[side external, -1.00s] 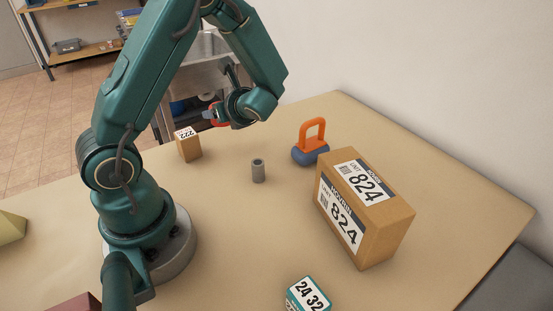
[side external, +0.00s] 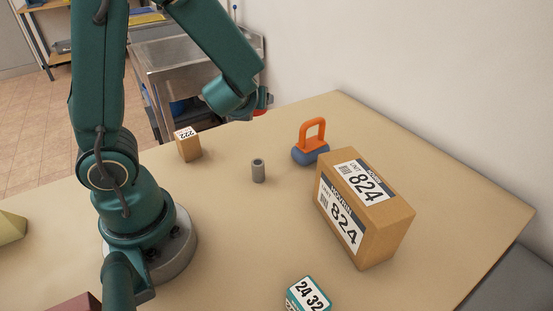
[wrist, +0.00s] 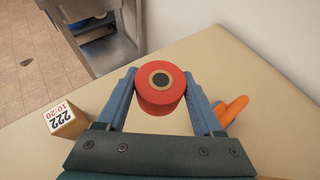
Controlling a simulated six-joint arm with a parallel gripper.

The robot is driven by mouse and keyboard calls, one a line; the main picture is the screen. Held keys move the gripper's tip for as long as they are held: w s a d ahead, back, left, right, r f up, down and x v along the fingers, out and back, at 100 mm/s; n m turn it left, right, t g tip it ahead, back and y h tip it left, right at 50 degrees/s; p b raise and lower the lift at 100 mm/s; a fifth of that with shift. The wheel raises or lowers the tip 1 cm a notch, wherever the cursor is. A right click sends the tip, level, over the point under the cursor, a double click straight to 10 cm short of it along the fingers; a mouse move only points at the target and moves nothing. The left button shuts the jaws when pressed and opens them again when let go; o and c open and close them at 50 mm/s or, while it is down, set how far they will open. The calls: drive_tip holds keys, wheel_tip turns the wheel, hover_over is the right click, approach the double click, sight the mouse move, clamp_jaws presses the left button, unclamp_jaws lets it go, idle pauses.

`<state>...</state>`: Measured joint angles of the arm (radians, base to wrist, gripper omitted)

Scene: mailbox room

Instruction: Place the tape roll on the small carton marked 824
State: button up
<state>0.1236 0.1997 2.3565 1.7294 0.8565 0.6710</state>
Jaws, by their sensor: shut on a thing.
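The tape roll is a red cylinder (wrist: 160,96) with a tan and dark core. My gripper (wrist: 160,80) is shut on it, a blue finger on each side. The brown carton marked 824 (side external: 388,213) stands on the table to the right and nearer the camera, apart from my gripper. Its labelled top is bare. The carton is not seen in the wrist view.
An orange-handled blue object (side external: 311,150) stands behind the carton. A grey hollow cylinder (side external: 258,171) and a small box marked 222 (side external: 189,149) stand to its left. A wall borders the right side.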

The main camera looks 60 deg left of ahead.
drive_tip(key=w+d+r+m+t+h, duration=0.2)
drive_tip(key=d+m, duration=0.1)
drive_tip(key=d, duration=0.3)
drive_tip(key=w+d+r+m+t+h, duration=0.2)
drive_tip(key=w+d+r+m+h, duration=0.1)
drive_tip(key=d, duration=0.3)
wheel_tip(320, 180, up, 3)
drive_tip(key=m+h, duration=0.3)
hover_over(338, 159)
drive_tip(key=shift+t, duration=0.3)
drive_tip(key=shift+f, duration=3.95)
drive_tip(key=shift+f, duration=0.15)
drive_tip(key=o, duration=1.4)
drive_tip(key=shift+c, duration=0.2)
